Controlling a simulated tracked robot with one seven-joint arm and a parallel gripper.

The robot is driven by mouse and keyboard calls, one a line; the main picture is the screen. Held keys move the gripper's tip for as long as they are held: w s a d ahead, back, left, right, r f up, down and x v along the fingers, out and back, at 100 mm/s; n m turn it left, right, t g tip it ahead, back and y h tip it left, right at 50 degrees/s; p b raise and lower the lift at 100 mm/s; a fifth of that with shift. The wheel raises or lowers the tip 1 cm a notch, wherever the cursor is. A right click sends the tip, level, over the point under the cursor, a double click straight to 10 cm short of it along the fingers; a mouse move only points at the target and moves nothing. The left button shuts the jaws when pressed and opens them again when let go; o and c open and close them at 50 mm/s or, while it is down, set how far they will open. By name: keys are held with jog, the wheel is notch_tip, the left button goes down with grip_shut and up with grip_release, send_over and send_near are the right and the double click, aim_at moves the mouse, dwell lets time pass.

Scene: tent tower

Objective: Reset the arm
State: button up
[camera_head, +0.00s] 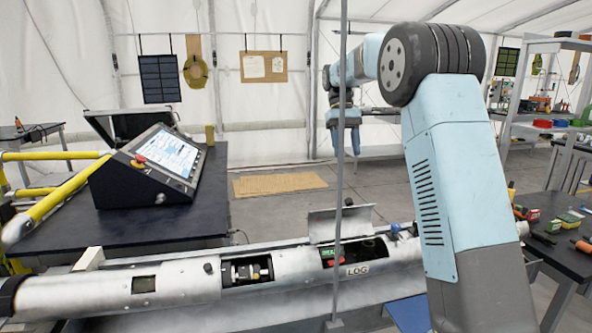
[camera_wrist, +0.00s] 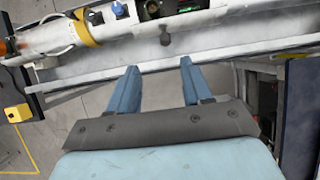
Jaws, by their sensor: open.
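My gripper (camera_head: 346,140) hangs fingers-down in the head view, beyond the long silver cylinder (camera_head: 182,284) and above it in the picture. In the wrist view my gripper (camera_wrist: 155,84) shows two blue fingers set apart, with nothing between them. The cylinder (camera_wrist: 185,38) crosses the top of the wrist view, ahead of the fingertips. My arm is bent, with its upper part large at the right of the head view. The fingertips are apart from everything I can see.
A control console (camera_head: 150,165) stands on a dark table (camera_head: 130,232) at the left, beside yellow rails (camera_head: 62,192). A raised hatch (camera_head: 340,222) stands on the cylinder. A thin grey pole (camera_head: 340,190) rises before my gripper. Shelves (camera_head: 545,45) and a cluttered dark table (camera_head: 565,252) are right.

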jog(key=s+d+r+m+t, duration=0.1)
jog(key=s+d+r+t, duration=0.15)
jog(key=s, duration=0.75)
jog(key=s+d+r+t, duration=0.2)
jog(key=s+t, duration=0.1)
jog(key=s, duration=0.7)
jog(key=s+f+t, duration=0.2)
jog(key=s+f, duration=0.2)
jog(key=s, duration=0.5)
jog(key=s+d+f+m+t+y, duration=0.1)
jog(key=s+f+t, duration=0.2)
jog(key=s, duration=0.5)
jog(key=shift+s+f, duration=0.4)
jog(key=shift+f, duration=0.15)
jog(key=shift+s+f, duration=0.15)
jog(key=shift+f, duration=0.05)
jog(key=shift+c, duration=0.5)
jog(key=shift+d, duration=0.15)
